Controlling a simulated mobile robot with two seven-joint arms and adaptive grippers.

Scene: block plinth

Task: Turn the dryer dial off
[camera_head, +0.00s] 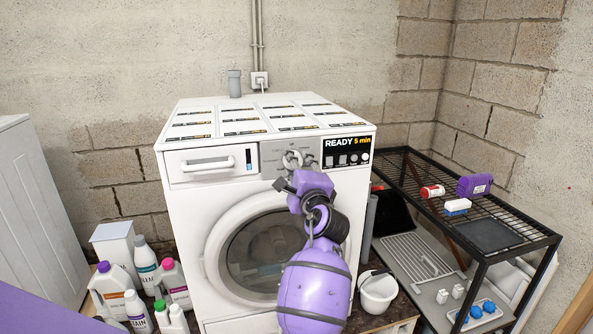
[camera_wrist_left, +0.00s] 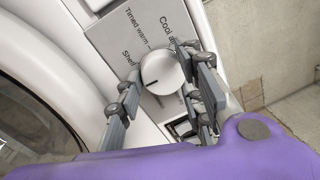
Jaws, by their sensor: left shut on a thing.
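The white washer-like dryer (camera_head: 190,235) stands in the middle of the head view, with a round glass door and a display reading "READY 5 min". Its round pale dial (camera_wrist_left: 160,72) shows in the left wrist view on a grey panel with printed labels such as "Timed warm" and partly hidden "Cool" and "Shel". A dark mark on the dial points to the lower left in that view. My left gripper (camera_wrist_left: 155,70) is shut on the dial, one finger on each side. My right gripper is not in view.
A black wire rack (camera_head: 520,237) with small boxes stands to the right. Several detergent bottles (camera_head: 145,262) stand at the lower left. A white bucket (camera_head: 377,291) is at the dryer's lower right.

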